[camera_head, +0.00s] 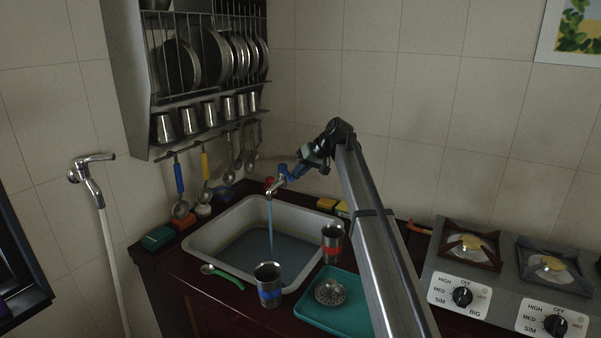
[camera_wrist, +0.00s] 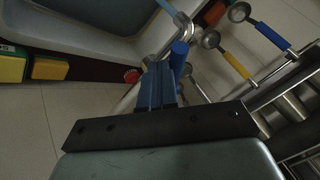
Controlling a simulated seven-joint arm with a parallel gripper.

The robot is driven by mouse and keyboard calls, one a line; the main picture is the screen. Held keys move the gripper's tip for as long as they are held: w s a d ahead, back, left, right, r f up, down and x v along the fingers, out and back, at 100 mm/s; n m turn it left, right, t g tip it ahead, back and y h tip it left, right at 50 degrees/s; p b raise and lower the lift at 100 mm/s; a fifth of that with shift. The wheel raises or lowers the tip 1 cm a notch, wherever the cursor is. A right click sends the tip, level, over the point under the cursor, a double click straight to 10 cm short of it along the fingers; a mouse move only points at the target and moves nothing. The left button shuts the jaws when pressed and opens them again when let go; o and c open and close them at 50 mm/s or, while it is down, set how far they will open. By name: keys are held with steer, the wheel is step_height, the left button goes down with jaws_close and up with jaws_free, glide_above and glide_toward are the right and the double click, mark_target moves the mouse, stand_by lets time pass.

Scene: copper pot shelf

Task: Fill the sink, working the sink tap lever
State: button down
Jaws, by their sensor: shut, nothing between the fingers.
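The sink tap (camera_head: 281,184) is a metal tap on the back wall above the sink (camera_head: 202,232). A blue stream of water (camera_head: 271,222) runs from its spout into the sink, and water covers the basin floor. The tap has a blue lever (camera_head: 283,169) and a red one (camera_head: 270,181). In the wrist view the blue lever (camera_wrist: 179,50) stands beside my fingertips, and the red one (camera_wrist: 132,76) is to their left. My gripper (camera_head: 296,171) is shut and empty at the tap; its blue fingers (camera_wrist: 158,82) are close to the blue lever. I cannot tell whether they touch.
A steel cup with a blue band (camera_head: 268,285) and one with a red band (camera_head: 332,243) stand near the sink. A teal tray (camera_head: 345,312) holds a strainer (camera_head: 330,292). A stove (camera_head: 505,290) is right, a dish rack (camera_head: 205,60) with hanging ladles upper left.

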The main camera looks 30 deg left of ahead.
mark_target(289, 176)
steer(key=s+m+t, duration=0.1)
steer(key=s+a+m+t, duration=0.1)
steer(key=m, duration=0.1)
steer(key=s+a+m+t, duration=0.1)
steer(key=shift+s, duration=0.15)
steer(key=shift+s+a, duration=0.55)
steer(key=shift+a, duration=0.3)
